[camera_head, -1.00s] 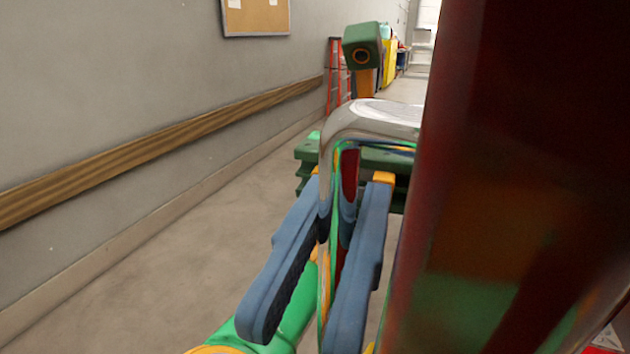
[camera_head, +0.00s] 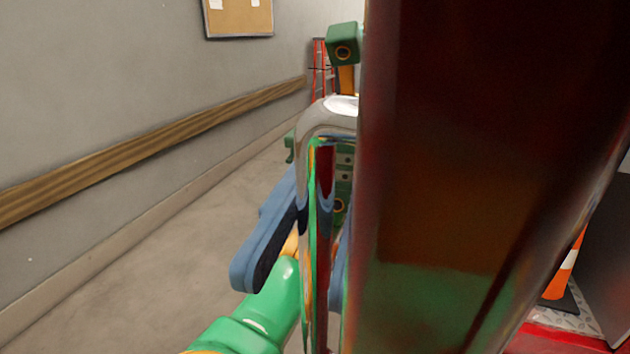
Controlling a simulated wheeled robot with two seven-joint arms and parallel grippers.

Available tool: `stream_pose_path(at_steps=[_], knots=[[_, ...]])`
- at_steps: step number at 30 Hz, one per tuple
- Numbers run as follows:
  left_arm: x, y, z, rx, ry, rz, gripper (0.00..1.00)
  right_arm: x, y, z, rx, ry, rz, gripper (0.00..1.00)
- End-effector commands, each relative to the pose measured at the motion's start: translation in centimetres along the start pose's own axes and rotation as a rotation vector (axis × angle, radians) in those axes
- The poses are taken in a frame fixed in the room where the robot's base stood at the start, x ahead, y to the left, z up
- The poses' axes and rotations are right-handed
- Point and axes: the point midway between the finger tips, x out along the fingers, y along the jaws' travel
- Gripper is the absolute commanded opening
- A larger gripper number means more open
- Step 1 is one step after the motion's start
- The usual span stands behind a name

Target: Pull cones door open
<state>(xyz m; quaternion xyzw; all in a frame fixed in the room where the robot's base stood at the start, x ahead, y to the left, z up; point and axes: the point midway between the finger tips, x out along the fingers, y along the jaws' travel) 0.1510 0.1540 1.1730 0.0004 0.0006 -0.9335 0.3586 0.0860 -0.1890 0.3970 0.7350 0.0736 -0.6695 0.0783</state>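The cones door (camera_head: 450,150) is a dark, glossy red panel filling the middle right of the head view, seen close and nearly along its edge. It stands partly open. Its chrome handle (camera_head: 308,165) is a vertical loop on the left side. My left gripper (camera_head: 290,265) has its blue fingers on either side of the handle bar and appears shut on it; the right finger is mostly hidden behind handle and door. An orange and white cone (camera_head: 566,262) shows beyond the door at the right. My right gripper is not in view.
A grey wall (camera_head: 90,80) with a wooden rail (camera_head: 140,150) and a corkboard (camera_head: 238,17) runs along the left. A red ladder (camera_head: 319,68) stands farther back. The floor (camera_head: 160,240) between wall and door is clear. A red edge (camera_head: 550,340) and metal tread plate lie at lower right.

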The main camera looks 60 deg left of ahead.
Motion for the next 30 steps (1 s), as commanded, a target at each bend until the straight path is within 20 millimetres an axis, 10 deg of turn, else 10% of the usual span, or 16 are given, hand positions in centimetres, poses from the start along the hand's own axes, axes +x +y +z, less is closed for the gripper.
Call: stream_pose_path(at_steps=[10,25,30], knots=[[-4.6,0.0,0.1,0.001,0.0,0.0,0.34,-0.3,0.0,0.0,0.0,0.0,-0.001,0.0],[-4.9,0.0,0.0,0.001,0.002,-0.001,0.34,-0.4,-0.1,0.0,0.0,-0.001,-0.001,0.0],[-4.9,0.0,3.1,0.001,0.002,0.0,0.34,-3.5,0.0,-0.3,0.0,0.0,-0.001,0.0]])
